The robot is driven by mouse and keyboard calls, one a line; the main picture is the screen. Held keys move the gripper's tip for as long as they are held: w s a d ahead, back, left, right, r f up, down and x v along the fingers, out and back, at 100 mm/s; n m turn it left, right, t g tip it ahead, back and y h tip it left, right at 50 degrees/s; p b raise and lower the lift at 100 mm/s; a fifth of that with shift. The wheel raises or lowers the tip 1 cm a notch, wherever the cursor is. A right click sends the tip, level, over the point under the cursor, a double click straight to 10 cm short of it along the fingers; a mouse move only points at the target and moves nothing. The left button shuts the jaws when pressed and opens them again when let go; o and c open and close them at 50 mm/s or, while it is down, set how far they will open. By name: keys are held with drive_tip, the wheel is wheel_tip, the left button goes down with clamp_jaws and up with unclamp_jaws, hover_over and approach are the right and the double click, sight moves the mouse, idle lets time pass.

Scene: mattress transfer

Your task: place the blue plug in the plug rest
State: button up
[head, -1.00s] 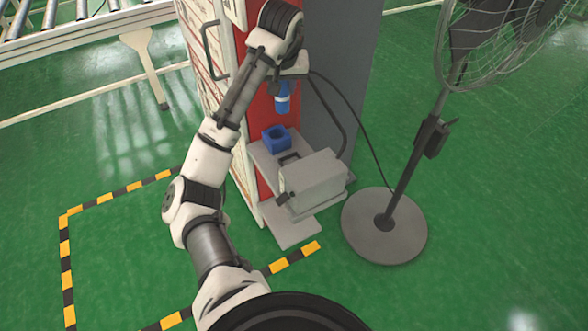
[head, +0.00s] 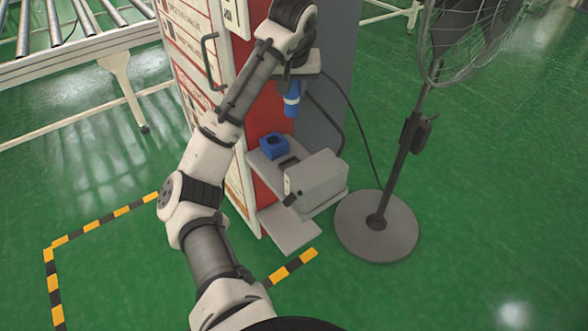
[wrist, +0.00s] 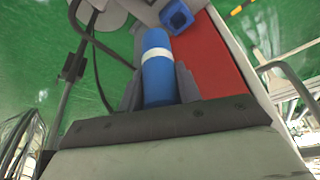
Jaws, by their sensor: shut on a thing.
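The blue plug (head: 291,104) with a white band hangs upright below my gripper (head: 293,84) in the head view. In the wrist view the plug (wrist: 157,75) sits between the two grey fingers of my gripper (wrist: 160,88), which is shut on it. The plug rest, a blue block with a square-looking opening (head: 274,147), stands on the grey shelf below and slightly left of the plug in the head view. In the wrist view the rest (wrist: 177,18) is beyond the plug's far end, apart from it. The plug's upper end is hidden by my gripper.
The red and white cabinet (head: 195,60) rises behind. A black cable (head: 345,110) loops at the right. A fan (head: 375,222) stands further right on green floor.

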wheel_tip(320, 180, down, 20)
drive_tip(key=shift+r+p, duration=0.1)
drive_tip(key=shift+p, duration=0.25)
drive_tip(key=shift+d, duration=0.1)
drive_tip(key=o, duration=1.1)
drive_tip(key=shift+f, duration=0.2)
drive_tip(key=shift+v, duration=6.15)
drive_tip(key=shift+w, duration=0.1)
